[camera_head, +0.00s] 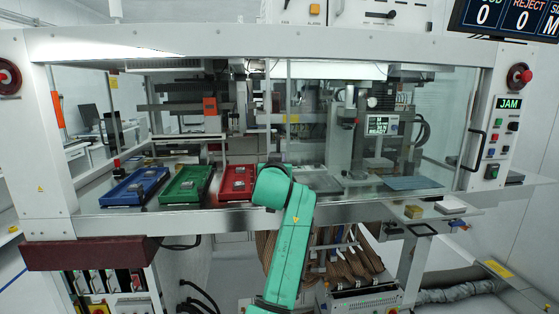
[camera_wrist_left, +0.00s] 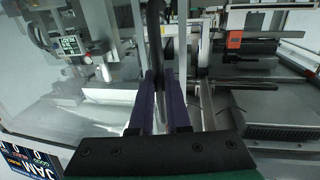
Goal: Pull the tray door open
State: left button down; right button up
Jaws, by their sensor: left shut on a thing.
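My left arm, green, rises from the bottom middle of the head view, and its gripper is hidden there behind the arm. In the left wrist view my left gripper (camera_wrist_left: 157,105) has its two purple fingers closed on a dark upright bar, the door handle (camera_wrist_left: 155,45). In the head view a clear panel edged by a pale upright frame (camera_head: 289,110) stands in the machine's front opening; I cannot tell how far it is open. A blue tray (camera_head: 117,196), a green tray (camera_head: 166,197) and a red tray (camera_head: 226,196) lie at the left. My right gripper is not in view.
The white machine frame (camera_head: 250,42) surrounds the opening. A control panel with a JAM display (camera_head: 509,103) is at the right, beside a black side handle (camera_head: 474,150).

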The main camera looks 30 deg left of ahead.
pick_arm(q)
jog(key=c, duration=1.2)
grip_release()
jog(key=shift+o, duration=0.2)
jog(key=shift+a, duration=0.1)
jog(key=shift+s, duration=0.15)
jog(key=b+v, duration=0.5)
jog(key=v, duration=0.9)
jog(key=shift+b, duration=0.3)
jog(key=shift+s, duration=0.15)
